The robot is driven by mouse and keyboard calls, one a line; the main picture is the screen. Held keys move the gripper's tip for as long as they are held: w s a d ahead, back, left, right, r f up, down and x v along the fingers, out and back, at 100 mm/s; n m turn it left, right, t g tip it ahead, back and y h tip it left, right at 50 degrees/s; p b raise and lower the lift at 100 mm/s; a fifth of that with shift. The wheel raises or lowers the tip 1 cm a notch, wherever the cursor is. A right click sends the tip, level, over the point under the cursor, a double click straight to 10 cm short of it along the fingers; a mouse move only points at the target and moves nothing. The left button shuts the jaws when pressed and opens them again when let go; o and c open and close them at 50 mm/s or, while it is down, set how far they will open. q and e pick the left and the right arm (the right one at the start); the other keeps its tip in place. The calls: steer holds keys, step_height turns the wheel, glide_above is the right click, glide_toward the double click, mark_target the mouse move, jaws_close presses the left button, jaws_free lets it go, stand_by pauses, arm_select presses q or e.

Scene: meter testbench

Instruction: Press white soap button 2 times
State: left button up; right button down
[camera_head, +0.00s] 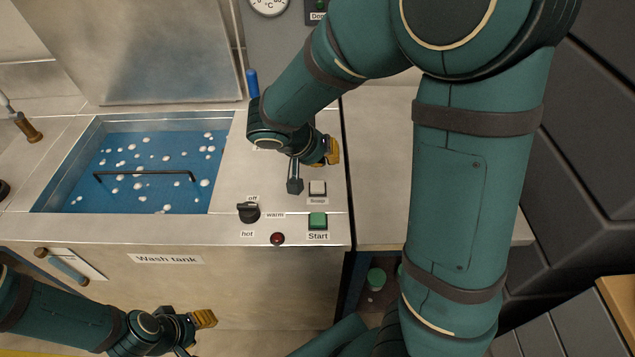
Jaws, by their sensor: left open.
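The white soap button (317,187) is a small pale square on the wash tank's right-hand panel, with a "Soap" label just below it. My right gripper (314,170) hangs over the panel just above and to the left of the button. Its fingers are apart, one dark tip to the left of the button and one yellow pad behind it. No contact with the button shows. My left gripper (194,335) is open and empty at the lower left, in front of the tank, partly cut off by the bottom edge.
The green Start button (318,221) sits just below the soap button. A black knob (248,212) and a red light (278,239) are to the left. The wash tank basin (222,160) holds blue water with foam. A blue handle (252,83) stands behind my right wrist.

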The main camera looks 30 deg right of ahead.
steer(key=c, duration=1.7)
jaws_free()
jaws_close()
steer(key=shift+p, duration=0.35)
steer(key=n+y+p, duration=0.1)
steer(key=p, duration=0.1)
steer(key=f+n+t+y+p, duration=0.1)
steer(key=y+p, duration=0.1)
steer(key=p, duration=0.1)
steer(key=w+n+y+p, duration=0.1)
steer(key=y+p, duration=0.1)
steer(key=shift+w+f+t+p, duration=0.1)
steer(key=shift+f+t+p, duration=0.15)
steer(key=shift+t+p, duration=0.1)
steer(key=shift+a+r+n+t+y+p, duration=0.35)
steer(key=shift+a+r+t+y+p, duration=0.15)
steer(key=shift+r+y+p, duration=0.7)
steer(key=shift+a+r+n+t+y+p, duration=0.5)
steer(key=shift+y+p, duration=0.5)
steer(key=shift+p, duration=0.45)
steer(key=shift+a+r+n+t+y+p, duration=0.25)
steer(key=shift+a+r+t+y+p, duration=0.25)
steer(key=shift+r+y+p, duration=0.7)
